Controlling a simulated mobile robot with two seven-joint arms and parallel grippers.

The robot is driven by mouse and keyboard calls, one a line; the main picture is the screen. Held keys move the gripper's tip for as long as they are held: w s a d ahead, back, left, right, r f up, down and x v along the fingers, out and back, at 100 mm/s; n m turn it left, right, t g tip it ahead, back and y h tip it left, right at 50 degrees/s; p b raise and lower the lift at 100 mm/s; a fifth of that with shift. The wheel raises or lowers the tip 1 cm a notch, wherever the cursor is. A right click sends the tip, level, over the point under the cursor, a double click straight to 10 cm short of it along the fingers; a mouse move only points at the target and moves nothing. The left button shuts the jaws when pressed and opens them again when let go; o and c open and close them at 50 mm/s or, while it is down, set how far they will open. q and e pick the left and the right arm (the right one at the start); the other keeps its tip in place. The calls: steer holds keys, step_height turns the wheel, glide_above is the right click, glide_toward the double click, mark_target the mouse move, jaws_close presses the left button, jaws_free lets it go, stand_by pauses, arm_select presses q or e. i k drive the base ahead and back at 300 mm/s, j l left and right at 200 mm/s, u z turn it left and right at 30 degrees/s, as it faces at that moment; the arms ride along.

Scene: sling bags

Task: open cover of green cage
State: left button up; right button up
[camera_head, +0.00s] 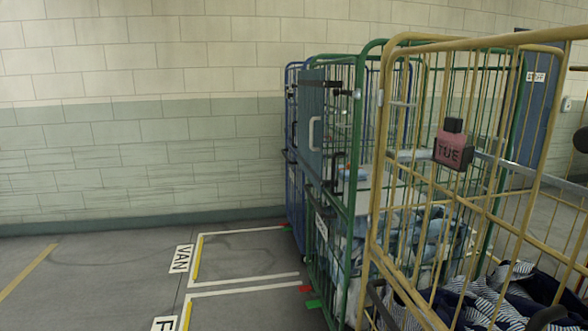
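The green cage (355,195) stands in the middle right of the head view, behind the yellow cage. It has a green tube frame and wire mesh, and light blue and white cloth lies inside it. A blue-grey panel (311,110) with a pale vertical handle (315,134) sits on its left-facing side and looks upright. Black latch-like bars show at the panel's edges. Much of the green cage's right part is hidden by the yellow cage. Neither of my grippers is in view.
A yellow cage (383,150) with a pink "TUE" tag (450,150) and dark striped cloth stands nearest at right. A blue cage (291,190) stands behind the green one. Floor markings with "VAN" (181,259) lie left of the cages. The left floor is clear up to the brick wall.

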mark_target(311, 83)
steer(key=i+j+z, duration=0.1)
steer(key=i, duration=0.35)
steer(key=i+j, duration=0.1)
steer(key=i, duration=0.4)
steer(key=i+j+z, duration=0.15)
steer(key=i, duration=0.3)
